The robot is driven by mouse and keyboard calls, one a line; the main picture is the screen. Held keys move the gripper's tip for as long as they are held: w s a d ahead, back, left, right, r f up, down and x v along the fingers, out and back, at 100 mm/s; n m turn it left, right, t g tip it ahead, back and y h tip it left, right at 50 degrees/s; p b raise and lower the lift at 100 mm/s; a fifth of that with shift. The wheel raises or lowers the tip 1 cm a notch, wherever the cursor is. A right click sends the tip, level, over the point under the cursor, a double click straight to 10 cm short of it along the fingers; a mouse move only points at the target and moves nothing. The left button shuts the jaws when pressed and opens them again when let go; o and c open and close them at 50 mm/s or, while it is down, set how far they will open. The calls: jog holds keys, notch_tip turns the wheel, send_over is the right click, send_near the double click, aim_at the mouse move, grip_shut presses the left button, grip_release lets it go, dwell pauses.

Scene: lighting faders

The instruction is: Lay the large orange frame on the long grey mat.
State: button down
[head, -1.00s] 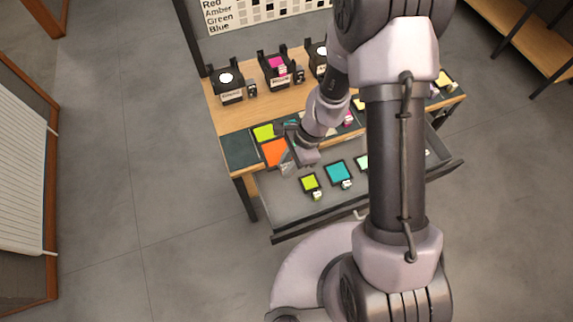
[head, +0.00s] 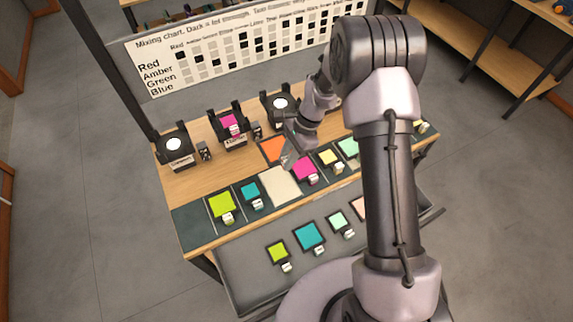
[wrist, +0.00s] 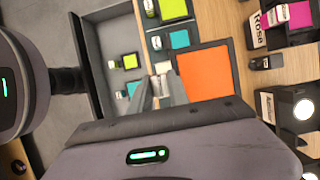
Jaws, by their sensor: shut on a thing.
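The large orange frame (head: 272,149) has a dark border and an orange sheet. In the head view it shows beyond the mat, over the wooden tabletop, and seems to be held above it. My gripper (head: 290,158) is at its near right edge, shut on it. In the wrist view the orange frame (wrist: 205,83) is large beside my fingers (wrist: 165,92), which hide its held edge.
Black lamp stands (head: 174,147) line the back of the table, one with a magenta sheet (head: 231,124). An open drawer (head: 240,268) in front holds several small frames. The mixing chart (head: 230,50) stands behind. The mat's left end is bare.

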jog(key=f+b, duration=0.6)
jog(key=f, duration=0.2)
jog(key=f+b, duration=0.6)
jog(key=f, duration=0.3)
jog(key=shift+s+a, duration=0.15)
jog(key=shift+s, duration=0.05)
jog(key=shift+f+b, duration=0.4)
jog(key=shift+b, duration=0.1)
jog(key=shift+f+b, duration=0.65)
jog(key=shift+f, duration=0.15)
jog(key=shift+s+f, duration=0.15)
jog(key=shift+f, duration=0.05)
